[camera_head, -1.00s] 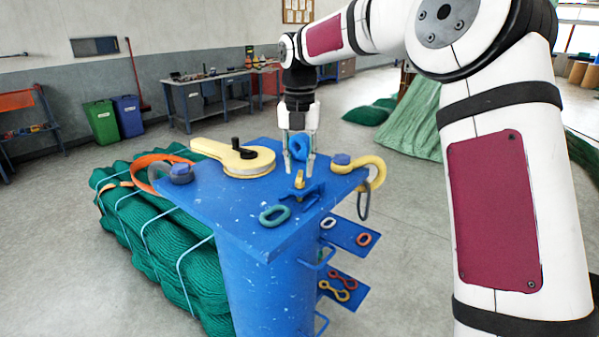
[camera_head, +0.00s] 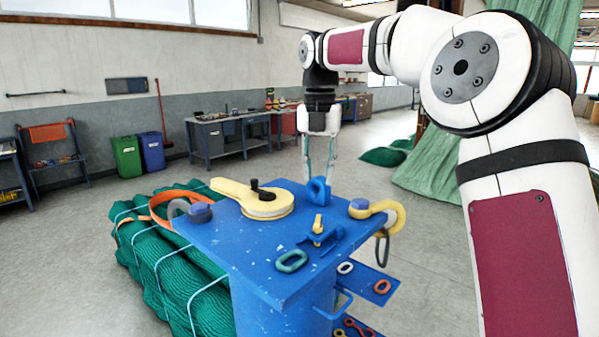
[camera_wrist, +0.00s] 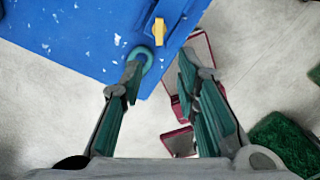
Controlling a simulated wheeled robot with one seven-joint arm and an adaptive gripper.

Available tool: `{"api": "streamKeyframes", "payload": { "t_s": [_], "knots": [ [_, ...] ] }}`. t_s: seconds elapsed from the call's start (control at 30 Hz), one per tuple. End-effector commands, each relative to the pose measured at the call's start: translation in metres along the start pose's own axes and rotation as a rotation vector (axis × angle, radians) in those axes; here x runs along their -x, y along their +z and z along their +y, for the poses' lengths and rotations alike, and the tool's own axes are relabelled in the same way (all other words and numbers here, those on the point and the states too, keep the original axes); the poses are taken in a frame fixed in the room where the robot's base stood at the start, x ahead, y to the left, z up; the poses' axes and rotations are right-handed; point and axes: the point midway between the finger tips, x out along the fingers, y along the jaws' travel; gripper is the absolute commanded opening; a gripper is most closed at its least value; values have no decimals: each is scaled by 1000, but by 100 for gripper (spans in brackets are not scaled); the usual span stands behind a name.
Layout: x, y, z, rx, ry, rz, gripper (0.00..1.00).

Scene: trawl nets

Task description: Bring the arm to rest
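My gripper (camera_head: 319,165) is at the far edge of the blue table (camera_head: 235,232), with its fingers apart and nothing between them. A blue link (camera_head: 317,190) stands on the table just below the fingertips in the head view. In the wrist view my gripper (camera_wrist: 160,68) is also open, over the table's edge and the floor. A blue-green ring (camera_wrist: 142,54) shows at the left fingertip there; whether they touch I cannot tell. My arm reaches across from the right, bent at the elbow.
Side shelves hold small links. A green net bundle (camera_head: 165,262) lies left.

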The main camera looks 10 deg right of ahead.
Motion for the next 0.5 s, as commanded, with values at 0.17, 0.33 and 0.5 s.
{"api": "streamKeyframes", "payload": {
  "t_s": [0.17,0.33,0.5],
  "knots": [
    [14,-31,0,-222,-18,-64,29],
    [22,-77,-12,-604,3,-153,29],
    [23,-122,-34,-1011,80,-221,29]
  ]
}}
